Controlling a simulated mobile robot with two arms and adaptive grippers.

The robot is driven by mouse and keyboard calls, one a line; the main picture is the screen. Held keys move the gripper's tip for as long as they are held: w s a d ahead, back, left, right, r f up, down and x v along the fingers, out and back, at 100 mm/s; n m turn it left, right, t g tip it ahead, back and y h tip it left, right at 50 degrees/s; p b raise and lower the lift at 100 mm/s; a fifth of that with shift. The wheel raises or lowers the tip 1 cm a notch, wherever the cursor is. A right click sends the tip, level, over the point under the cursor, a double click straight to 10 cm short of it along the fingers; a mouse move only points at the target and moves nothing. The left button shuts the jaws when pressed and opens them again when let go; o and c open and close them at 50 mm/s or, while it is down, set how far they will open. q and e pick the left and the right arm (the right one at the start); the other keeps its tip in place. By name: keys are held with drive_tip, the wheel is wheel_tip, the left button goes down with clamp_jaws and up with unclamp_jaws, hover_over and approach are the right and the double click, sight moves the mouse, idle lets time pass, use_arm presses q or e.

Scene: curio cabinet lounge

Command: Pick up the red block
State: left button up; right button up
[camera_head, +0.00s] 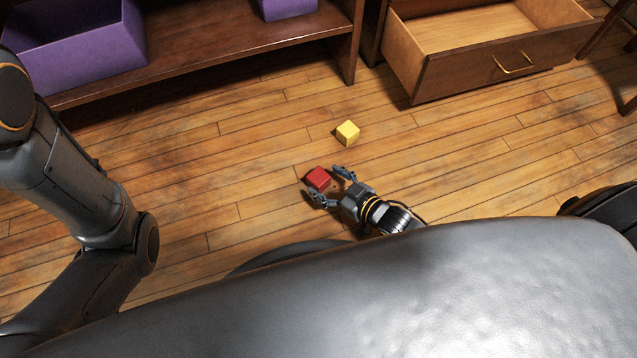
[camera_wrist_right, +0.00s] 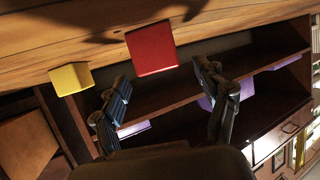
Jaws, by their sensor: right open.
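The red block (camera_head: 319,178) lies on the wooden floor near the middle of the head view. My right gripper (camera_head: 329,187) is open, with its fingers on two sides of the block's near end. In the right wrist view the red block (camera_wrist_right: 152,49) shows at the top, beyond and between the open fingertips of my right gripper (camera_wrist_right: 163,78). I cannot tell whether the fingers touch it. My left arm comes in from the left of the head view, but its gripper is not seen.
A yellow block (camera_head: 347,132) lies on the floor just beyond the red block. An open drawer (camera_head: 470,75) juts out at the back right. A low dark shelf (camera_head: 215,55) holding purple bins (camera_head: 85,60) stands at the back left. Bare floor lies left of the red block.

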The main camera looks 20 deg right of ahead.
drive_tip(key=shift+b+x, duration=0.4)
drive_tip(key=shift+x, duration=0.6)
drive_tip(key=c, duration=1.3)
drive_tip(key=shift+o, duration=0.2)
